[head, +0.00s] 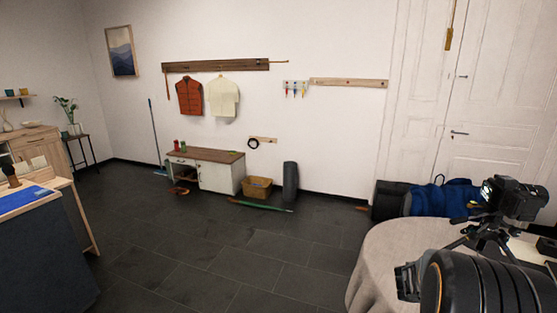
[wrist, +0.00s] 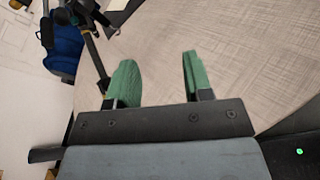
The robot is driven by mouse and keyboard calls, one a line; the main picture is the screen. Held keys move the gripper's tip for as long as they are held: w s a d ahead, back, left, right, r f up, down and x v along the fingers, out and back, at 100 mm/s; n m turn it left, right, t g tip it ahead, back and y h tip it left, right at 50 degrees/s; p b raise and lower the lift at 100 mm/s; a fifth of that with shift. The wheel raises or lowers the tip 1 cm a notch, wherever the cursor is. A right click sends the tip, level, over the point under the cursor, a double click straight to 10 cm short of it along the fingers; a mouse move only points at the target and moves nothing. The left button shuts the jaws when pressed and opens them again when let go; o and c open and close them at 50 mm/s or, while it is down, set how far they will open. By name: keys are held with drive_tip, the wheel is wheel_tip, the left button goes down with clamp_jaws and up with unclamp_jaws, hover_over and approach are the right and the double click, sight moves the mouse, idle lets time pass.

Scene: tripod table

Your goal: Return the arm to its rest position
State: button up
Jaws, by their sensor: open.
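My gripper (wrist: 158,80) is open in the wrist view, with its two green-padded fingers apart and nothing between them. A round table (wrist: 240,55) with a pale woven cover lies beyond the fingers. The same table (head: 385,248) is at the lower right in the head view. My dark arm fills the lower right corner there and hides part of the table. I cannot make out the fingertips in the head view. A black camera on a tripod (head: 515,198) stands at the table, behind my arm. Tripod legs (wrist: 92,50) show at the upper left in the wrist view.
A blue bag (head: 440,198) lies by the door behind the table; it also shows in the wrist view (wrist: 64,48). A low bench (head: 222,176), a basket (head: 257,188) and a dark roll (head: 290,182) stand along the wall. The middle floor is clear.

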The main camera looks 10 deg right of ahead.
drive_tip(key=s+a+m+g+y+p, duration=0.1)
drive_tip(key=s+a+m+y+p, duration=0.2)
drive_tip(key=a+m, duration=0.45)
drive_tip(key=s+a+m+y+p, duration=0.1)
drive_tip(key=s+a+m+y, duration=0.1)
drive_tip(key=a+m+y, duration=0.6)
drive_tip(key=a+r+t+y+p, duration=0.1)
drive_tip(key=a+r, duration=0.2)
drive_tip(key=a, duration=0.3)
drive_tip(key=a+r+n+t+y+p, duration=0.1)
drive_tip(key=a+r+p, duration=0.1)
drive_tip(key=a, duration=0.5)
drive_tip(key=a+r+t+y+p, duration=0.1)
drive_tip(key=a+r+t, duration=0.1)
drive_tip(key=a+r, duration=0.3)
drive_tip(key=shift+s+a+y+p, duration=0.2)
drive_tip(key=shift+a+y+p, duration=0.15)
drive_tip(key=shift+a, duration=0.75)
drive_tip(key=shift+d+r, duration=0.1)
